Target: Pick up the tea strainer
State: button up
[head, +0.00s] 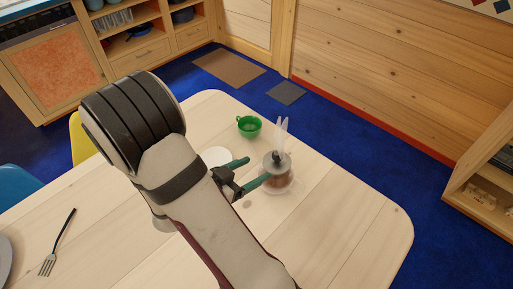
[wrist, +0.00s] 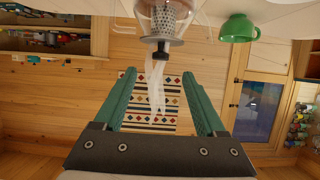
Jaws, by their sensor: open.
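The tea strainer is a perforated metal cylinder (wrist: 168,18) with a dark knob, standing inside a clear glass. In the head view the glass of brown tea (head: 277,177) stands on a saucer, and the strainer's dark top (head: 277,157) shows at its mouth. White steam rises above it. My gripper (head: 258,168) is open and empty, its green fingers pointing at the glass from the left. In the upside-down wrist view the strainer lies ahead of my gripper (wrist: 159,72), roughly centred between the fingertips. I cannot tell whether a finger touches the glass.
A green cup (head: 249,126) stands behind the glass, and it also shows in the wrist view (wrist: 239,28). A fork (head: 57,243) lies at the table's left. The table (head: 345,225) is clear at the right.

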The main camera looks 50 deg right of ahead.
aim_at(275, 159)
jog(key=x, duration=0.8)
jog(key=shift+d+f, duration=0.15)
jog(key=x, duration=0.6)
jog(key=shift+r, duration=0.2)
jog(key=shift+w, duration=0.1)
grip_shut()
dwell(0.3)
